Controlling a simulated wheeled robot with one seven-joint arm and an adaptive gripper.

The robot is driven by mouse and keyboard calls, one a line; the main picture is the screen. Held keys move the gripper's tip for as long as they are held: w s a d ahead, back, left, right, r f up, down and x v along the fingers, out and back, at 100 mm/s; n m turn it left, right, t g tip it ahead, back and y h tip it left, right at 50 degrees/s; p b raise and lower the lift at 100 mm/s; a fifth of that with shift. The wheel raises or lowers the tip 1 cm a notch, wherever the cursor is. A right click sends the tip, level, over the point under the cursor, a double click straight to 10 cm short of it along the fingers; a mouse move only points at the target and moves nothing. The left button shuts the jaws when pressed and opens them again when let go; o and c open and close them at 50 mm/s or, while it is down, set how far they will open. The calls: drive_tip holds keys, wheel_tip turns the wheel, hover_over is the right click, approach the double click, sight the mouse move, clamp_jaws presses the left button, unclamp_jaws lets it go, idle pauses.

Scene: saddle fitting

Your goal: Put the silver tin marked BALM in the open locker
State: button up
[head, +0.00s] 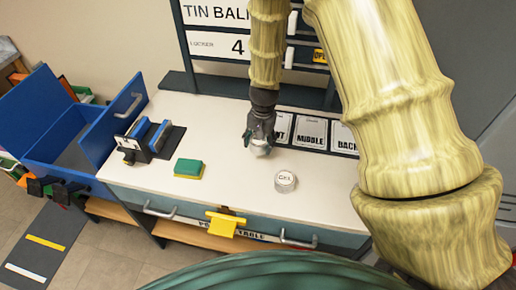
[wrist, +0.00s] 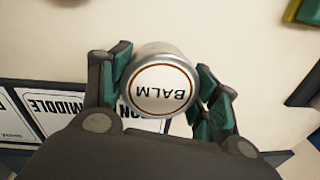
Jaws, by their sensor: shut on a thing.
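The silver tin marked BALM (wrist: 160,88) is between the fingers of my gripper (wrist: 163,95), its label facing the wrist camera upside down. In the head view my gripper (head: 261,135) is shut on the tin (head: 260,151), low over the white worktop (head: 225,115), near its back edge. I cannot tell whether the tin touches the worktop. A blue open-topped compartment (head: 62,148) with raised panels stands left of the worktop. It may be the open locker; no number shows on it.
Another silver tin (head: 285,181), its lettering unclear, stands right of a green and yellow sponge-like block (head: 189,168). A dark rack (head: 149,138) holds blue pieces. Cards, one reading MIDDLE (head: 310,132), line the back. A sign (head: 218,43) reads TIN BALM, LOCKER 4. A yellow clip (head: 225,222) hangs on the front edge.

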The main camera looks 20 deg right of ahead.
sight(258, 149)
drive_tip(key=shift+w+a+f, duration=0.15)
drive_tip(key=shift+w+f, duration=0.75)
drive_tip(key=shift+f, duration=0.15)
drive_tip(key=shift+s+f, duration=0.1)
drive_tip(key=shift+f, duration=0.2)
drive_tip(key=shift+s+f+p, duration=0.5)
drive_tip(key=shift+f, duration=0.5)
drive_tip(key=shift+w+f, duration=0.4)
drive_tip(key=shift+s+r, duration=0.1)
drive_tip(key=shift+s, duration=0.15)
drive_tip(key=o, duration=1.1)
drive_tip(key=shift+w, duration=0.1)
drive_tip(key=shift+o, duration=0.2)
drive_tip(key=shift+r, duration=0.15)
